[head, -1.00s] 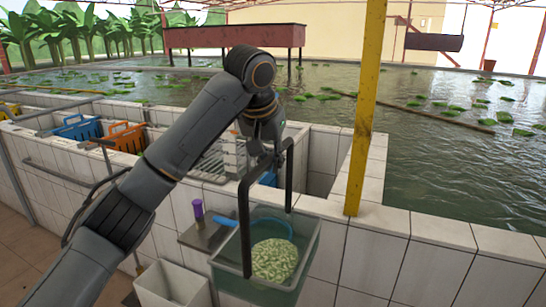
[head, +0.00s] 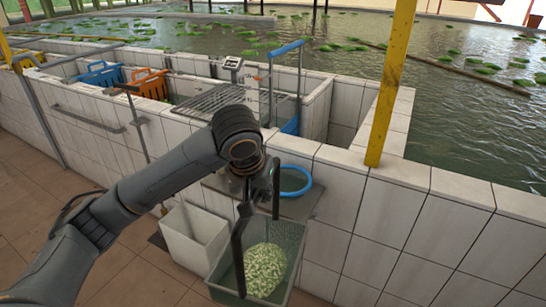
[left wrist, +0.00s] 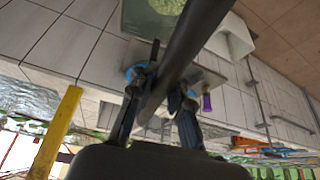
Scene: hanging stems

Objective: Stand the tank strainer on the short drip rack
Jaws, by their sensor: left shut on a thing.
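In the left wrist view the gripper's fingers (left wrist: 155,112) close around a black bar, with part of the tub at the top edge. A slatted metal rack (head: 208,99), apparently the short drip rack, lies over the tank beyond the arm. My right gripper is out of view.
A blue-topped upright frame (head: 285,49) stands in the tank right of the rack. A blue ring (head: 309,188) rests on a side shelf. A white bin (head: 195,240) stands beside the tub. A yellow post (head: 390,85) rises from the wall. Orange and blue crates (head: 150,85) sit left.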

